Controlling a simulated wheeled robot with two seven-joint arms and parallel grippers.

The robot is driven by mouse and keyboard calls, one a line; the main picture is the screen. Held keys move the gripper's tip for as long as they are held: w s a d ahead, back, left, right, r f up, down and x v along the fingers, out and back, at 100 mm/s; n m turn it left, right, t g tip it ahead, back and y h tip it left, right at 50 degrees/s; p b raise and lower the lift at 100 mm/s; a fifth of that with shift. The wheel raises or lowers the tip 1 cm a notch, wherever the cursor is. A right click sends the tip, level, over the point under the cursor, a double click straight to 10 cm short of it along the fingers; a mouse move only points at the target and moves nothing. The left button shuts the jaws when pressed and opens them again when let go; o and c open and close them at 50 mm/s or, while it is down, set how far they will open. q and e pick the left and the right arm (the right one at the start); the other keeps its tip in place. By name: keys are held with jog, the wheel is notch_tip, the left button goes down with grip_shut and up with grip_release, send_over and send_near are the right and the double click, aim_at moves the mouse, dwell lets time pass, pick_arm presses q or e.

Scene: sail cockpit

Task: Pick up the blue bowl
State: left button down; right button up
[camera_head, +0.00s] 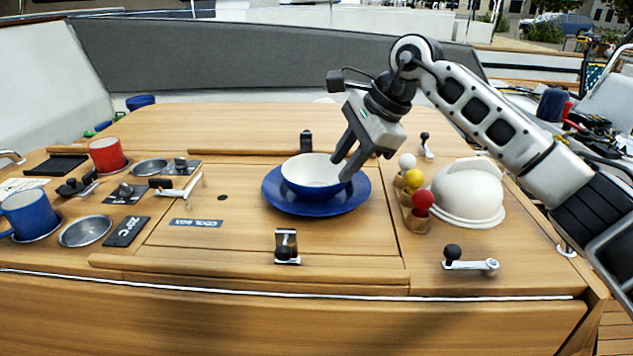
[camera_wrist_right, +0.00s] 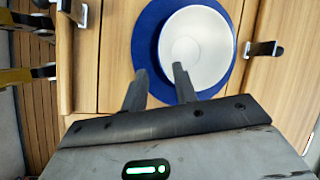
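The blue bowl (camera_head: 301,187), white inside, stands upright on a blue plate (camera_head: 362,200) on the wooden cockpit table. My right gripper (camera_head: 341,169) reaches down from the upper right to the bowl's right side, its fingers apart. In the right wrist view, the bowl (camera_wrist_right: 203,45) shows its white inside on the plate (camera_wrist_right: 146,40). There, one finger of the right gripper (camera_wrist_right: 160,69) is over the plate and the other overlaps the bowl's rim. I cannot tell whether either finger touches the bowl. My left gripper is out of view.
Egg cups with white, yellow and red balls (camera_head: 415,195) and a white domed object (camera_head: 468,190) stand right of the plate. A black-knobbed latch (camera_head: 286,246) is in front. Red (camera_head: 107,155) and blue (camera_head: 29,213) mugs stand left.

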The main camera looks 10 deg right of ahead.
aim_at(327, 187)
jog(key=p+x, duration=0.1)
jog(key=x, duration=0.4)
jog(key=shift+d, duration=0.2)
grip_shut()
jog(key=shift+r, duration=0.1)
jog(key=shift+w, duration=0.1)
